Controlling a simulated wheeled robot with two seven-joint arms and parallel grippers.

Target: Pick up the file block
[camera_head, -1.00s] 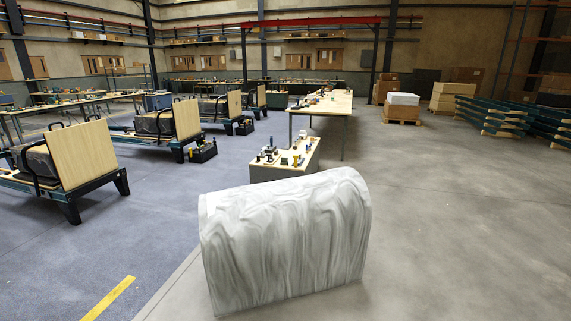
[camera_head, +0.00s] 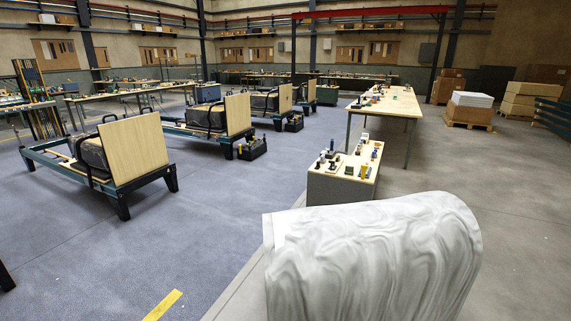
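I cannot make out which item is the file block. Several small items stand on a low bench (camera_head: 342,187) in the middle right, among them a dark block-like item (camera_head: 335,155) and a yellow one (camera_head: 364,172). More small items lie on the long wooden table (camera_head: 400,103) behind it. They are too small to tell apart. Neither of my grippers is in view.
A large white-grey marbled rounded block (camera_head: 375,262) fills the near right foreground, partly in front of the low bench. Reformers (camera_head: 140,150) stand in a row at left, with black crates (camera_head: 251,149) beside them. Stacked boxes (camera_head: 470,108) stand at right. The blue-grey floor at left centre is clear.

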